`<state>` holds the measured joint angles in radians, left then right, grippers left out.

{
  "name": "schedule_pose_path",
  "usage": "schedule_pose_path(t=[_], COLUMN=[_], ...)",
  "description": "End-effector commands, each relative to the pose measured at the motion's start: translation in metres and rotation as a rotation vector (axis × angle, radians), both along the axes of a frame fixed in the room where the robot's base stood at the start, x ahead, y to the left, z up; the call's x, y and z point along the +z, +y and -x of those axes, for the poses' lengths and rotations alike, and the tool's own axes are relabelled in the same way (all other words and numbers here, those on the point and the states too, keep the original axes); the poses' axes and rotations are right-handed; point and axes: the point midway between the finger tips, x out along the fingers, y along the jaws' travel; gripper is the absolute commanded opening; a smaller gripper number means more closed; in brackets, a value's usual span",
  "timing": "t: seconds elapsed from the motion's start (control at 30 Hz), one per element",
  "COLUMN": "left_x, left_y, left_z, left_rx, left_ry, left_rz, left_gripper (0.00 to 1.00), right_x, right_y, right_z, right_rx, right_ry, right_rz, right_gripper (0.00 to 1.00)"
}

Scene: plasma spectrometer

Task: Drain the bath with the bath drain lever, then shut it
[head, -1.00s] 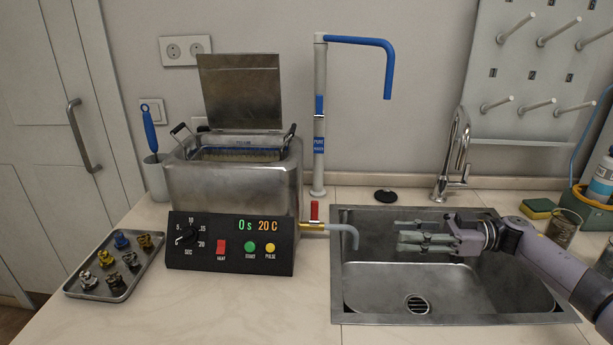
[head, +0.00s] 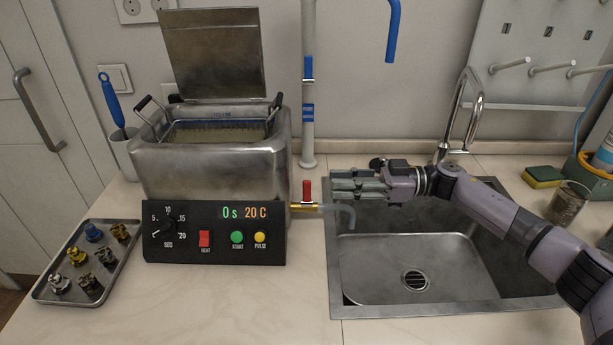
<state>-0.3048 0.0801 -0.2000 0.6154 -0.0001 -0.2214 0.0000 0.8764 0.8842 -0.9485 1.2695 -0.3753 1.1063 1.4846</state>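The bath (head: 215,170) is a metal tank with its lid raised and a wire basket inside. Its drain lever (head: 306,190) is red and stands upright on a brass valve (head: 303,207) at the bath's right side. A grey curved spout (head: 347,215) runs from the valve over the sink's left edge. My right gripper (head: 345,185) is above the sink's back left part, fingers pointing left toward the lever. The fingers look apart with nothing between them, and a small gap separates them from the lever. My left gripper is not in view.
The sink (head: 390,306) lies right of the bath, with a tap (head: 470,110) behind it. A blue-and-white post (head: 308,130) stands behind the valve. A tray (head: 118,262) of small parts is at left. A sponge (head: 543,176) and glass (head: 567,202) are at right.

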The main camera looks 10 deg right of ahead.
Motion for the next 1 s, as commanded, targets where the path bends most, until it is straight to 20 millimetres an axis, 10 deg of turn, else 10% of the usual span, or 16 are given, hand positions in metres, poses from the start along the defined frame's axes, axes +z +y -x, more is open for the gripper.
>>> schedule_pose_path(t=[0.4, 1.0], left_x=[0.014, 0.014], left_y=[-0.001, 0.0], left_z=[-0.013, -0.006], left_rx=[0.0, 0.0], left_ry=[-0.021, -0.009], left_rz=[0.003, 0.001], left_gripper=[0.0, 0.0], right_x=[0.001, 0.0], right_y=[0.069, 0.075], right_z=[-0.014, -0.015], right_rx=[0.001, 0.0], right_ry=[0.001, 0.0], right_rz=[-0.001, 0.0], right_gripper=[0.28, 0.15])
